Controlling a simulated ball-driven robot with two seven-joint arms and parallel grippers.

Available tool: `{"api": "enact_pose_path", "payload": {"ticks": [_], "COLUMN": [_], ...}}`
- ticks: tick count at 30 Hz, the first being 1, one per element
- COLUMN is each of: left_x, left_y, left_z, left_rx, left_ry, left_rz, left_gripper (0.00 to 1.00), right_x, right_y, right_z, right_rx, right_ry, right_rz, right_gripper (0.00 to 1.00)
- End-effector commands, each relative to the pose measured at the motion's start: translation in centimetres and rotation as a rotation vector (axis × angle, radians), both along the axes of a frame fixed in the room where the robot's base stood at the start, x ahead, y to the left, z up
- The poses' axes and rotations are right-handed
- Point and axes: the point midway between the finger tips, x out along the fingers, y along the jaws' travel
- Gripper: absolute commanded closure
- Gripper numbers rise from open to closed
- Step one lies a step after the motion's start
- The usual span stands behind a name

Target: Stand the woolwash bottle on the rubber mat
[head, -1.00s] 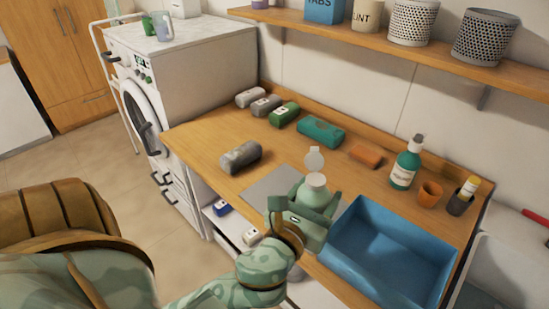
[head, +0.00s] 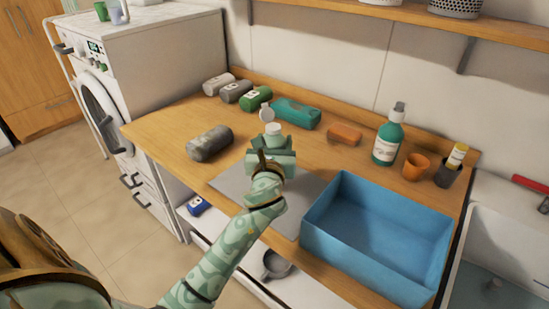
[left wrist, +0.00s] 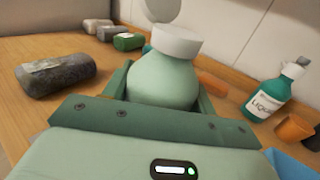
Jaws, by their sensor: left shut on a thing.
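The woolwash bottle is pale green with a white cap (head: 273,129) and a round flap above it. It also shows in the left wrist view (left wrist: 163,80), roughly upright. My left gripper (head: 271,158) is shut around the bottle's body. The rubber mat (head: 232,181) is a flat grey sheet on the wooden counter. Gripper and bottle appear over the mat's far part, near its back edge. The bottle's base is hidden behind my gripper and forearm, so I cannot tell whether it touches the mat. My right gripper is not in view.
A blue bin (head: 375,235) stands just right of the mat. A dark grey roll (head: 209,143) lies to its left. A teal pack (head: 297,114), orange block (head: 345,134), teal pump bottle (head: 387,140) and orange cup (head: 416,167) are behind and right.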

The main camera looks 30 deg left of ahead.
Motion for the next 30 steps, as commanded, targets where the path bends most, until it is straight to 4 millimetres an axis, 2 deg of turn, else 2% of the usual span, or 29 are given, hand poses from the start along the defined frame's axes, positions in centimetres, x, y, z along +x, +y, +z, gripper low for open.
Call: {"api": "enact_pose_path", "payload": {"ticks": [3,8,19,20,22,30], "left_x": [0.6,0.6,0.5,0.5,0.5,0.5], "left_y": [0.6,0.5,0.5,0.5,0.5,0.5], "left_z": [-1.1,-4.2,-4.2,-4.3,-4.2,-4.1], "left_rx": [0.001,-0.002,0.0,-0.001,0.0,0.0], "left_ry": [0.002,0.005,0.001,0.002,0.001,0.001], "left_rz": [0.002,0.0,0.0,0.0,0.0,0.0], "left_gripper": [0.68,0.68,0.68,0.41,0.22,0.22], "right_x": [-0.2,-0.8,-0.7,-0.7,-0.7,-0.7], "right_y": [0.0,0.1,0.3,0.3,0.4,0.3], "right_z": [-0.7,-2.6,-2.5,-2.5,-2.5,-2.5], "right_rx": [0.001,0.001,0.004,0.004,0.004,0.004], "right_ry": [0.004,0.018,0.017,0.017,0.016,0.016], "right_rz": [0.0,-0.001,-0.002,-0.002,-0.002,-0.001], "right_gripper": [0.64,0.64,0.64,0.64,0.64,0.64]}}
